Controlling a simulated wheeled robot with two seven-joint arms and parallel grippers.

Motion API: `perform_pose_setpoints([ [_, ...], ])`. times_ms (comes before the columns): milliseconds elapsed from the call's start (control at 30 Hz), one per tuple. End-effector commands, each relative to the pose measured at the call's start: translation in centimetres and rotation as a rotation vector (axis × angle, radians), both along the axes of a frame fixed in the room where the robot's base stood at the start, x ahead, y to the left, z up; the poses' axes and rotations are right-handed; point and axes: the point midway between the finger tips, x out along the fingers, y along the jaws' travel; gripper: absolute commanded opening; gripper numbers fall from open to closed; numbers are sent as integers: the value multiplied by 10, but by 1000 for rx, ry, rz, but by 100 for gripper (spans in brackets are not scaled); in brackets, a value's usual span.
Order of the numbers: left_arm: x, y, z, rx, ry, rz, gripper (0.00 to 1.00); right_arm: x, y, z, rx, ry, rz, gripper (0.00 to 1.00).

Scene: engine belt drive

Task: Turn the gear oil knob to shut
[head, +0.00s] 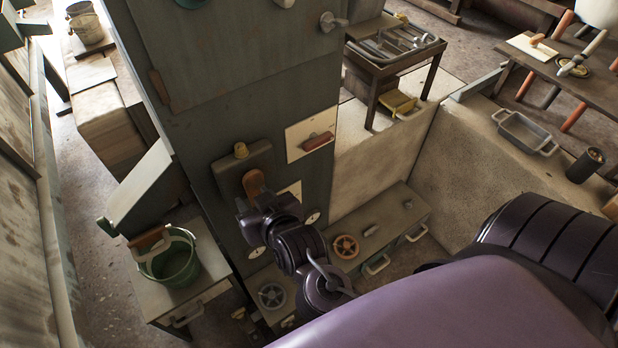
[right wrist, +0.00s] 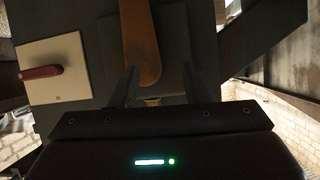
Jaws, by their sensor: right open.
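A brown-orange lever-like handle (head: 253,183) sits on a dark box (head: 232,170) on the front of the tall grey-green cabinet. A small yellowish knob (head: 240,150) sits at the top of that box. I cannot tell which of these is the gear oil knob. My right gripper (head: 256,204) is right at the handle in the head view. In the right wrist view its jaws (right wrist: 158,88) are open, and the handle's rounded end (right wrist: 143,70) shows close to the left finger. Contact cannot be told. My left gripper is not in view.
A pale plate with a red handle (head: 318,141) is on the cabinet, right of the box. Below are an orange handwheel (head: 346,246) and a grey handwheel (head: 271,296). A green bucket (head: 176,260) stands at the left, and a tool table (head: 397,48) stands behind.

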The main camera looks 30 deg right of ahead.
Motion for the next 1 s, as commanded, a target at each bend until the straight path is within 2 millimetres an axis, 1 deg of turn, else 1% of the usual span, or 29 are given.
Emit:
perform_pose_setpoints([
  [167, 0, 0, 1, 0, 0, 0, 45, -15, -5, -21, 0, 175, 69, 43],
  [300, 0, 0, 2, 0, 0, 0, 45, -32, -12, -42, -20, 327, 115, 43],
  [467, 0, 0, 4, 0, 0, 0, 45, -52, -22, -66, -51, 475, 149, 43],
  [500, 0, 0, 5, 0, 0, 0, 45, -55, -24, -74, -60, 502, 152, 43],
  [700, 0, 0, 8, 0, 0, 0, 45, -75, -37, -106, -98, 645, 172, 43],
  [1000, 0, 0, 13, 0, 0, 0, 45, -95, -50, -161, -134, 780, 184, 43],
])
